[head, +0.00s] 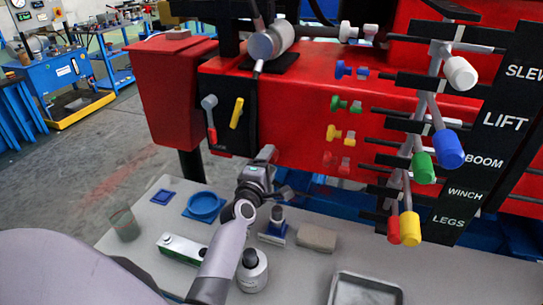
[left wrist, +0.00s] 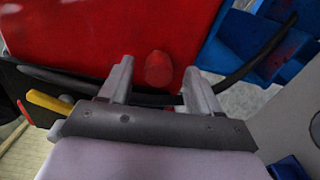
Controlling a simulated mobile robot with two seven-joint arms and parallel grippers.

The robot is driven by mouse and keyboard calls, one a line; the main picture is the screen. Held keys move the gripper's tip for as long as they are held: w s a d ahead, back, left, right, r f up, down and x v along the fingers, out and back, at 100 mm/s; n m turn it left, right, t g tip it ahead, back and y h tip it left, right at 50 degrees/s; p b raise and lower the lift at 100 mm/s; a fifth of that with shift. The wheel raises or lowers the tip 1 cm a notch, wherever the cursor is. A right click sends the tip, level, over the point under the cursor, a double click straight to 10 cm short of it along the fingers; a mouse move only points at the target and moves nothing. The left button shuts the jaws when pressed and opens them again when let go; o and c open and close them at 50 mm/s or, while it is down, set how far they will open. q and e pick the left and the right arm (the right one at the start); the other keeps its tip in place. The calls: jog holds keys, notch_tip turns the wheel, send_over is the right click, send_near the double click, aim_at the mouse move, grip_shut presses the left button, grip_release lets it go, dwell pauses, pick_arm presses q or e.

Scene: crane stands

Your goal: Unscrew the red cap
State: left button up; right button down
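The red cap (left wrist: 158,68) is a short round knob on the red panel in the left wrist view. My left gripper (left wrist: 159,72) is open, with one finger on each side of the cap in that picture. I cannot tell whether the fingers touch it or how far off it is. In the head view my left gripper (head: 268,160) is in front of the lower edge of the red crane housing (head: 290,95). I cannot make the cap out there. My right gripper is not in view.
A grey table (head: 330,262) below holds a blue dish (head: 204,206), a green-white box (head: 182,249), a dark-topped jar (head: 252,272) and a metal tray (head: 365,290). Colour-tipped levers (head: 424,166) stand at the right. A black hose (left wrist: 255,68) runs near the fingers.

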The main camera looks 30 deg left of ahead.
pick_arm(q)
jog(key=shift+c, duration=0.7)
jog(key=m+p, duration=0.2)
jog(key=m, duration=2.9)
